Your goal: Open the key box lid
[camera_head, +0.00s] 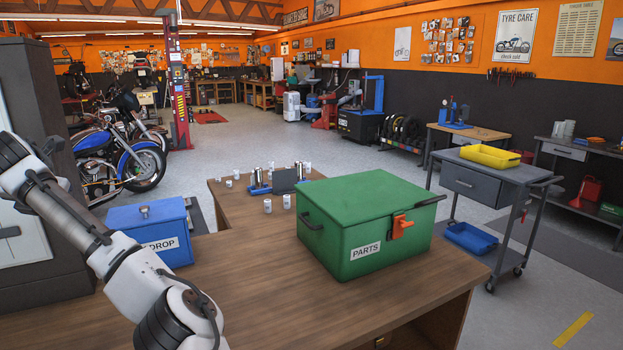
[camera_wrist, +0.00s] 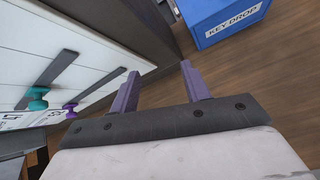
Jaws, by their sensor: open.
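A blue box (camera_head: 150,232) stands on the brown workbench at left in the head view, with a label reading "DROP", partly covered by my arm. Its lid (camera_head: 145,212) looks shut and has a grey knob on top. In the wrist view the blue box (camera_wrist: 222,16) shows at the top right, cut off, with its label reading "KEY DROP". My gripper (camera_wrist: 158,82) is open, with two purple fingers apart and nothing between them. It is apart from the blue box, which lies beyond and to the right of the fingers. The gripper is not visible in the head view.
A green "PARTS" box (camera_head: 365,225) with an orange latch stands on the workbench (camera_head: 290,300), right of the blue box. A white panel (camera_wrist: 50,50) with dark strips, a teal knob (camera_wrist: 37,98) and a purple knob (camera_wrist: 70,108) is left of my gripper. The bench front is clear.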

